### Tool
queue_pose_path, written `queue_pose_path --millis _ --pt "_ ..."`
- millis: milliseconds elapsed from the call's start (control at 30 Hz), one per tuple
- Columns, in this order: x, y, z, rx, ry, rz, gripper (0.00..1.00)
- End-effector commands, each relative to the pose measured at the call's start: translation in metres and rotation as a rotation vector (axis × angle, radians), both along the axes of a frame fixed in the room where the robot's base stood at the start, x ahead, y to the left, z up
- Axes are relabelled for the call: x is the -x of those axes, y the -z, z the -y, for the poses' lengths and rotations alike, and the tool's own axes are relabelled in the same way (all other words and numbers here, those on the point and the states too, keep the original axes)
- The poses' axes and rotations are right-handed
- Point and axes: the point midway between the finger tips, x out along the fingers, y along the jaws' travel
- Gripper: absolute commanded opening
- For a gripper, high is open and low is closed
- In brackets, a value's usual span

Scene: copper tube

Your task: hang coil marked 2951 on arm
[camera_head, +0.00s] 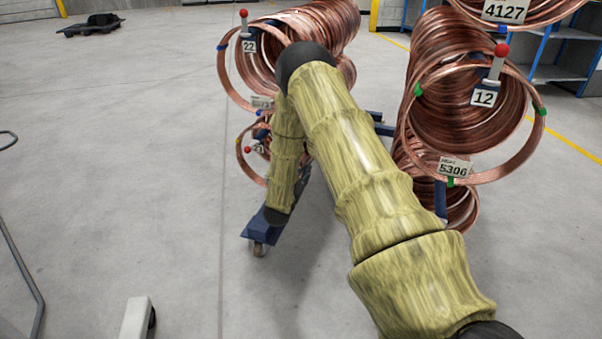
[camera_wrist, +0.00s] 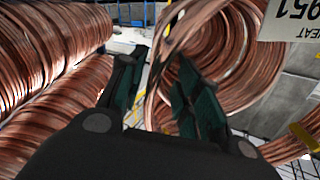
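In the wrist view, a copper coil (camera_wrist: 240,75) hangs at right of centre. A white tag (camera_wrist: 291,18) beside it is upside down and cut off by the frame; it reads "951". My gripper (camera_wrist: 156,66) is open, its two dark green fingers apart. The near left edge of the coil shows between the fingers; I cannot tell whether they touch it. In the head view my arm reaches toward the left coils, and my gripper is hidden. A coil (camera_head: 335,18) hangs at the rack arm marked 22 (camera_head: 249,46); its lower tag is unreadable here.
At right, a coil tagged 5306 (camera_head: 418,58) hangs at the rack arm marked 12 (camera_head: 484,98). Another coil above is tagged 4127 (camera_head: 502,10). A lower left coil (camera_head: 246,160) hangs under arm 22. Shelves (camera_head: 560,60) stand behind. The floor at left is mostly clear.

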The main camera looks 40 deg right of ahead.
Motion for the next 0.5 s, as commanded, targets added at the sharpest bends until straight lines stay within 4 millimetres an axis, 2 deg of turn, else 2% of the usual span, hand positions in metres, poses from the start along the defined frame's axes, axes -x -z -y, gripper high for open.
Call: queue_pose_path --millis 267,500 --pt "0.004 0.002 -0.007 -0.001 -0.001 -0.004 0.33" --pt "0.023 0.002 -0.041 -0.002 -0.002 -0.004 0.33"
